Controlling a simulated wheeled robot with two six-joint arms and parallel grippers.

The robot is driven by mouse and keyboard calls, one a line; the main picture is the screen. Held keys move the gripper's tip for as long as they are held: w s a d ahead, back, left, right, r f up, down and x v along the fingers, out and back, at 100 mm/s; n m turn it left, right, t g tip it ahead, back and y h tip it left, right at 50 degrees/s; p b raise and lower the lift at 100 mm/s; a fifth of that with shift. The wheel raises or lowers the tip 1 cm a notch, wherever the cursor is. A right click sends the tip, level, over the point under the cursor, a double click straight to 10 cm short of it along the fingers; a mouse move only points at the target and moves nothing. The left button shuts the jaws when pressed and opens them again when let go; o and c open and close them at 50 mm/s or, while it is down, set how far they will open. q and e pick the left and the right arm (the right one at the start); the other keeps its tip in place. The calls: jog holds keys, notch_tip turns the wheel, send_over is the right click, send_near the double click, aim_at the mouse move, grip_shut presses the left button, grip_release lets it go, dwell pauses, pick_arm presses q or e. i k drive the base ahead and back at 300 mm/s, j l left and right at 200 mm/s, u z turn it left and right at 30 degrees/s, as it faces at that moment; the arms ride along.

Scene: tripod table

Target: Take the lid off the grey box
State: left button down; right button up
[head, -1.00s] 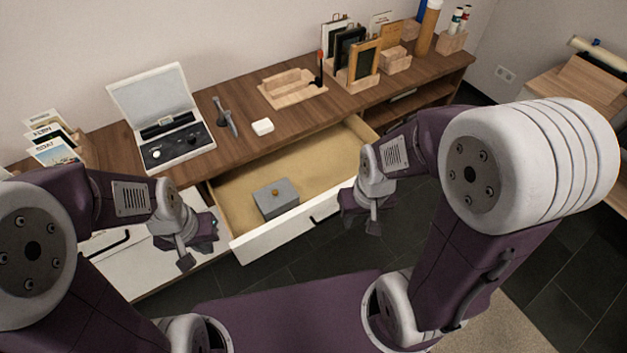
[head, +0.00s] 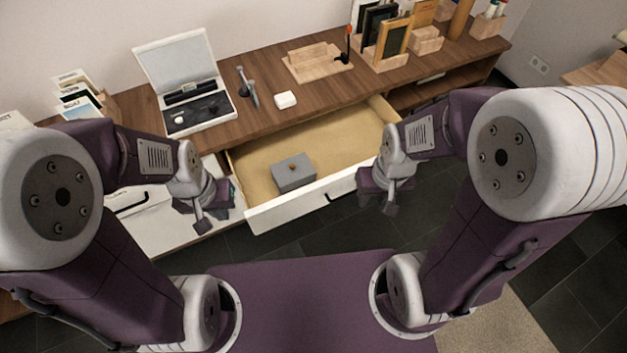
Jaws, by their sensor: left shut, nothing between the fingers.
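The grey box (head: 294,179) sits inside the open drawer (head: 262,211), near its front wall. Its lid (head: 292,167) is on, with a small brown knob on top. My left gripper (head: 203,222) is to the left of the drawer's front corner, apart from the box, shut and empty. My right gripper (head: 391,205) hangs to the right of the drawer front, away from the box. Its fingers are small and partly hidden, so I cannot tell whether they are open.
The wooden desk top (head: 330,83) above the drawer carries an open white case (head: 186,85), a small white block (head: 285,99), a wooden tray (head: 317,63) and picture frames (head: 394,42). The drawer floor beside the box is bare. Dark floor tiles (head: 310,232) lie in front.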

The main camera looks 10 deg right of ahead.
aim_at(287, 171)
jog(key=i+l+u, duration=0.1)
jog(key=l, duration=0.3)
jog(key=i+l+u, duration=0.1)
jog(key=l, duration=0.3)
jog(key=i+l, duration=0.25)
jog(key=l, duration=0.2)
jog(key=i+l+u, duration=0.15)
jog(key=l, duration=0.25)
jog(key=i+l+u, duration=0.1)
jog(key=l, duration=0.3)
